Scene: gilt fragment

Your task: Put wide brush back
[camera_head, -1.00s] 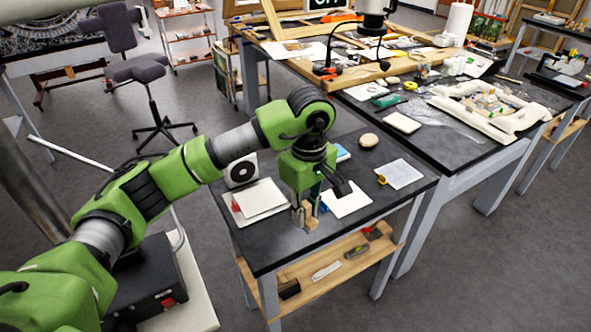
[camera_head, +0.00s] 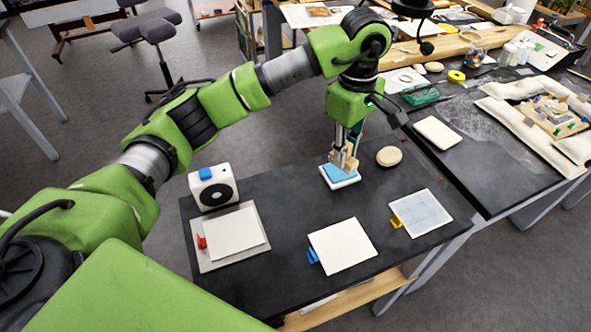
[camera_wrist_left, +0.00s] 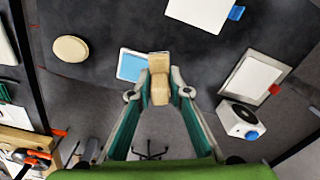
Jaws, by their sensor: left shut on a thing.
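The wide brush (camera_wrist_left: 160,88) is a pale wooden piece held between the fingertips in the left wrist view. My left gripper (camera_head: 346,150) is shut on it, over the back of the small dark table. The brush also shows in the head view (camera_head: 351,163), partly covered by the fingers. I cannot tell whether the brush touches the pad. My right gripper is not in view.
A white box with a black disc (camera_head: 213,190) stands at the back left of the table (camera_head: 290,200). Sheets with a red clip (camera_head: 201,242), blue clip (camera_head: 312,256) and yellow clip (camera_head: 396,222) lie in front. A round beige disc (camera_head: 389,156) lies right of the dish.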

